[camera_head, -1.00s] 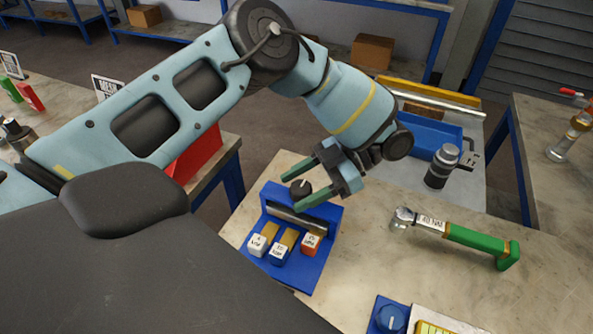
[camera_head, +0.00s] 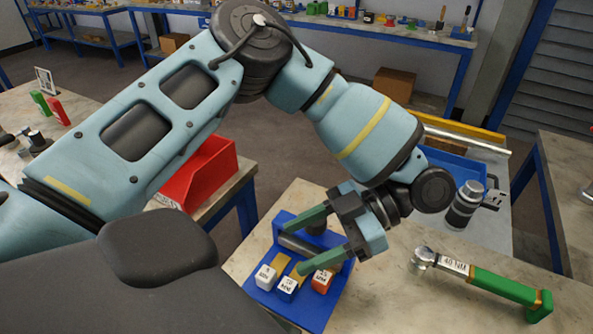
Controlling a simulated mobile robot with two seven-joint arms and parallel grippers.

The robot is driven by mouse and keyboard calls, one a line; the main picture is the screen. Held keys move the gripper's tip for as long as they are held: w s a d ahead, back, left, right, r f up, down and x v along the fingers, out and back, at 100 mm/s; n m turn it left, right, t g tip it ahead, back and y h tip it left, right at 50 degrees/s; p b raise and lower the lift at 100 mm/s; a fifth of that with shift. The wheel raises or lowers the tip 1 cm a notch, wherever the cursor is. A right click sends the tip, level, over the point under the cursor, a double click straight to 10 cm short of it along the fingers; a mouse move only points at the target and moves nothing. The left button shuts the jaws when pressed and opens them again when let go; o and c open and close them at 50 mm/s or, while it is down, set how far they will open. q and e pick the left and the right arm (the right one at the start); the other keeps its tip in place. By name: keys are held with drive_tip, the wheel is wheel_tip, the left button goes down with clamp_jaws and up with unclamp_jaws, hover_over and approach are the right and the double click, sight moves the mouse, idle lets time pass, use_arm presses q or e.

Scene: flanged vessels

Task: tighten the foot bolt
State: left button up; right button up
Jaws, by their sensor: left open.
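My left gripper (camera_head: 297,247) is open above a blue stand (camera_head: 272,294), with its two green fingers pointing left over the stand's back part. A dark round knob-like part (camera_head: 315,229) shows between the fingers, partly hidden by them; I cannot tell if they touch it. A torque wrench (camera_head: 480,283) with a green handle and metal head lies on the bench to the right of the gripper. I cannot make out a foot bolt in this view. My right gripper is not in view.
A dark cylinder (camera_head: 464,205) stands behind the wrench, near a blue tray (camera_head: 455,166). A red bin (camera_head: 200,172) is at left. The bench (camera_head: 400,300) front is clear.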

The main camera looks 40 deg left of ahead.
use_arm(q)
drive_tip(key=s+d, duration=0.4)
drive_tip(key=s, duration=0.3)
drive_tip(key=shift+d+r, duration=0.15)
drive_tip(key=shift+r, duration=0.2)
